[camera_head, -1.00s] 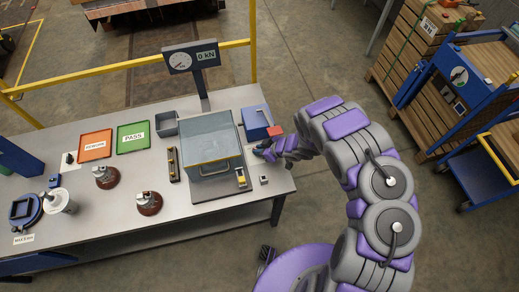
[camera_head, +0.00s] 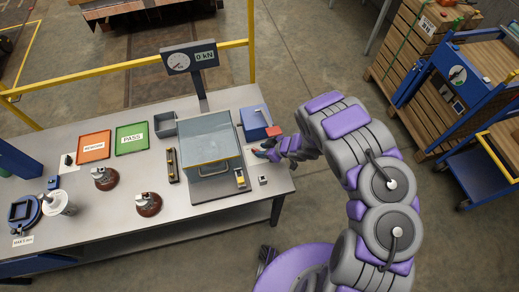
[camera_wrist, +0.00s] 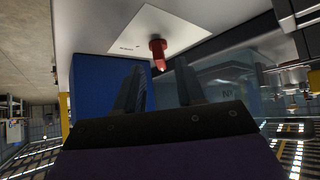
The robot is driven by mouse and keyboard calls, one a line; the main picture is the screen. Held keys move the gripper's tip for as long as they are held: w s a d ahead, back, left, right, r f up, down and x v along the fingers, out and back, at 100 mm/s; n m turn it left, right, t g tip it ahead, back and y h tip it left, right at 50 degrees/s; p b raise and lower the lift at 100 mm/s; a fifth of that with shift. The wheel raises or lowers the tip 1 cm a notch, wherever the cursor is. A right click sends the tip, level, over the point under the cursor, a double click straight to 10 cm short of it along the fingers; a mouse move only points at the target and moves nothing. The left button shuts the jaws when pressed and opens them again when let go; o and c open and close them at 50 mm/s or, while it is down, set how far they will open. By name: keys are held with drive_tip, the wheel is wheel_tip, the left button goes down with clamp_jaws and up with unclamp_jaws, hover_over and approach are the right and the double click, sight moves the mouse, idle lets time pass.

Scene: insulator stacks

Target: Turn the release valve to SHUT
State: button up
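The blue pump box (camera_head: 256,124) stands at the right end of the bench, with a red block (camera_head: 274,131) at its right side. In the wrist view a red knob or lever (camera_wrist: 157,47), likely the release valve, stands out from a white plate (camera_wrist: 172,27) with lettering too small to read. A blue surface (camera_wrist: 100,75) lies beside it. My gripper (camera_head: 263,153) is low at the front of the pump box. In the wrist view my gripper (camera_wrist: 160,88) has its two dark fingers apart, with the red knob beyond the gap between them. I cannot tell if they touch it.
A grey metal box with a clear-looking cover (camera_head: 210,150) stands left of my gripper. A gauge (camera_head: 190,59) above the bench reads 0 kN. Orange (camera_head: 95,146) and green (camera_head: 132,138) trays and brown insulators (camera_head: 148,204) are further left.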

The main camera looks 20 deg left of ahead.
drive_tip(key=v, duration=1.4)
drive_tip(key=shift+d+r+p, duration=0.15)
drive_tip(key=shift+d+p, duration=0.05)
drive_tip(key=shift+p, duration=0.15)
